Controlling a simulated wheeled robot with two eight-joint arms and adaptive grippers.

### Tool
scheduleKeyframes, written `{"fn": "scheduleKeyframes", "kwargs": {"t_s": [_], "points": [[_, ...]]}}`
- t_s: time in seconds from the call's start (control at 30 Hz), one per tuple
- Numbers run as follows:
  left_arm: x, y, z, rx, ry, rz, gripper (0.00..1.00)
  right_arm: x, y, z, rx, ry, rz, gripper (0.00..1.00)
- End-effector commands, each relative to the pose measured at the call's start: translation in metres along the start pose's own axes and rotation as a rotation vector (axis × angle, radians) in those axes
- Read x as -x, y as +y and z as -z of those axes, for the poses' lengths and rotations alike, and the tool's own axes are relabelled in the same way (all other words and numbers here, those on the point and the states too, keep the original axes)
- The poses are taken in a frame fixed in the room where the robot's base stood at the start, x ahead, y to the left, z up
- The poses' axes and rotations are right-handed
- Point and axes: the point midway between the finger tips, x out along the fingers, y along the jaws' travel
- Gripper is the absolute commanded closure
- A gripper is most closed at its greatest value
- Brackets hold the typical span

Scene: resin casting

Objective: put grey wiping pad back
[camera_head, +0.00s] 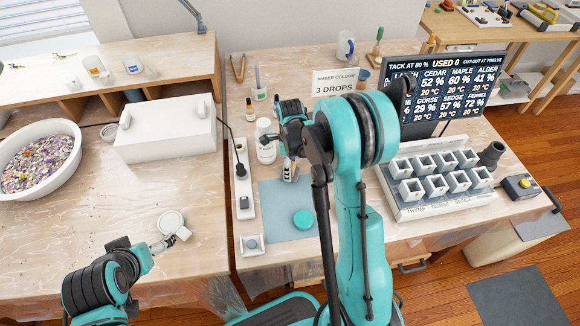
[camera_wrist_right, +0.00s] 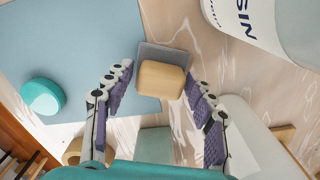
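The grey wiping pad (camera_wrist_right: 152,53) lies flat in the right wrist view with a tan block (camera_wrist_right: 162,80) on top, at the mat's edge. My right gripper (camera_wrist_right: 160,72) is open, with one finger on each side of the block and visible gaps to it. In the head view my right gripper (camera_head: 289,174) is over the blue-grey mat's far edge, and my arm hides part of that area; I cannot make out the pad there. My left gripper (camera_head: 179,237) is low over the left table beside a round lid (camera_head: 171,221); its finger opening is unclear.
A teal disc (camera_head: 303,219) lies on the blue-grey mat (camera_head: 282,233). A white bottle (camera_head: 266,150) stands close behind my right gripper, and a power strip (camera_head: 243,190) lies left of the mat. A rack of square cups (camera_head: 440,185) stands to the right.

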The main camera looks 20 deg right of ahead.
Motion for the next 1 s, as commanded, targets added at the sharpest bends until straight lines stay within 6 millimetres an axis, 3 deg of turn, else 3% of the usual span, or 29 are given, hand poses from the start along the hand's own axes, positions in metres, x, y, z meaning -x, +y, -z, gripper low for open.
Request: {"fn": "scheduleKeyframes", "kwargs": {"t_s": [0.3,0.43,0.8,1.0], "points": [[0.001,0.0,0.001,0.0,0.0,0.0,0.07,0.002,0.0,0.0,0.0,0.0,0.0,0.37],[0.009,0.0,0.007,0.0,0.0,0.0,0.07,0.012,0.0,0.0,0.0,0.0,0.0,0.37],[0.034,0.0,0.025,0.0,0.0,0.0,0.07,0.094,0.001,0.0,0.0,0.0,0.0,0.37],[0.042,0.0,0.03,0.0,0.0,0.0,0.07,0.123,0.0,0.0,0.0,0.0,0.0,0.37]]}}
